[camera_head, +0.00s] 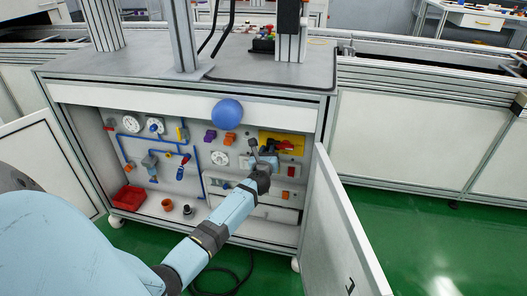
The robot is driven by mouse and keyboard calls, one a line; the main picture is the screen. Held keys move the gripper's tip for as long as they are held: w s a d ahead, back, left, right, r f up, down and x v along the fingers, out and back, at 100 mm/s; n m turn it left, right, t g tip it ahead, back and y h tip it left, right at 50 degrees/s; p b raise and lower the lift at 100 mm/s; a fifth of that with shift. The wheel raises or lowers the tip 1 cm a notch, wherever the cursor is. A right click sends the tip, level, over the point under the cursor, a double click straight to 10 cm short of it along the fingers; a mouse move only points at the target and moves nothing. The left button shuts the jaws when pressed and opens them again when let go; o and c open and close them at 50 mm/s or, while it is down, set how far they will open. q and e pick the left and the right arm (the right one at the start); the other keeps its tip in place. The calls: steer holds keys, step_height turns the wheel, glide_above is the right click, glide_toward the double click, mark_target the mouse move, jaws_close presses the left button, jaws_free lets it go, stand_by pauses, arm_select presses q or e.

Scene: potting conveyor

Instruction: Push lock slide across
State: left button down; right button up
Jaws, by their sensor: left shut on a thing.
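My left gripper (262,158) reaches into the open cabinet, right in front of the back panel. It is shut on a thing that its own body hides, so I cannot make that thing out. Just behind and above it is a yellow plate (268,136) with a red handle-like part (284,146), partly covered by the gripper. I cannot tell which part here is the lock slide. My right gripper is not in view.
The panel carries white gauges (131,124), blue pipes and colored valves. A red bin (129,198) stands on the cabinet floor. The open door (343,225) is right of my arm. Green floor is free beyond.

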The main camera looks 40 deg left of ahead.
arm_select(q)
steer(key=shift+d, duration=0.2)
steer(key=c, duration=1)
jaws_free()
steer(key=shift+w+d, duration=0.1)
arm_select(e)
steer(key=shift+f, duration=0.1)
arm_select(q)
steer(key=p+v, duration=0.3)
steer(key=v, duration=1.1)
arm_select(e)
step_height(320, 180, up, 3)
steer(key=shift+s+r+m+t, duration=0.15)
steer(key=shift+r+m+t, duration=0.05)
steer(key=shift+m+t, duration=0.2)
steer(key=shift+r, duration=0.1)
